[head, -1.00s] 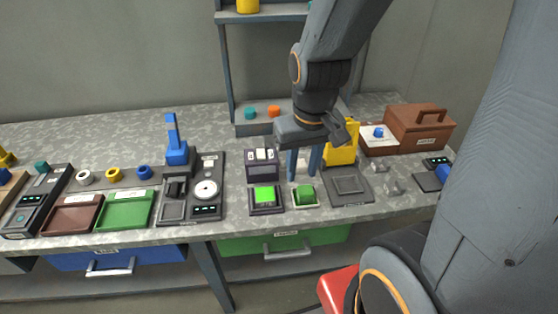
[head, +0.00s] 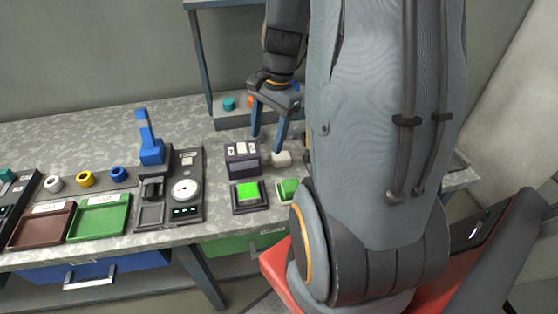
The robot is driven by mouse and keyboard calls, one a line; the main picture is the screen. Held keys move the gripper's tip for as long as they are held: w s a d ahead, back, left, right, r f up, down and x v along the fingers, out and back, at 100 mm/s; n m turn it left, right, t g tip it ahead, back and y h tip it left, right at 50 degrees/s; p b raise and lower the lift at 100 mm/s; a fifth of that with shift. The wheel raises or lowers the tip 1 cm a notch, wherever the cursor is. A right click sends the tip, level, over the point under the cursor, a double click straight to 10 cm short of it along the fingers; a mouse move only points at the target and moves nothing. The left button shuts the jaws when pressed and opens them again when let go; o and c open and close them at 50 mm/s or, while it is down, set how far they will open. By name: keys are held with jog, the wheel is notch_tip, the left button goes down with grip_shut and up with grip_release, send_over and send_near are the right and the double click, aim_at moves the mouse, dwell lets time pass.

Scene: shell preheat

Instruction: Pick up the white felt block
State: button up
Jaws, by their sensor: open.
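A small white block (head: 281,158), which looks like the felt block, sits on the grey speckled worktop just right of a dark box with pale tiles on top (head: 242,158). My gripper (head: 267,142) has two blue fingers pointing down, parted and empty. The fingertips are above and slightly left of the white block, close to the dark box's top. My right finger is nearest the block; whether it touches cannot be told. My own arm hides the worktop right of the block.
A lit green pad (head: 247,192) and a green block (head: 288,189) lie in front. A dial device (head: 186,188), a blue-handled tool (head: 150,148), a green tray (head: 99,216) and a brown tray (head: 42,226) are left. A shelf post stands behind.

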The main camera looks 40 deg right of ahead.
aim_at(281, 155)
jog(key=d+m, duration=0.2)
jog(key=d+f+m, duration=0.1)
jog(key=d+m, duration=0.1)
jog(key=d, duration=0.1)
jog(key=d+f+m, duration=0.1)
jog(key=d+m, duration=0.1)
jog(key=shift+s+d+f+m+t+y, duration=0.1)
jog(key=shift+d+f+m+t+y, duration=0.05)
jog(key=shift+m+t+y, duration=0.2)
jog(key=shift+f, duration=0.25)
jog(key=shift+p+x, duration=0.45)
jog(key=shift+x, duration=3.2)
jog(key=shift+s, duration=0.1)
jog(key=shift+c, duration=0.2)
jog(key=c, duration=1.1)
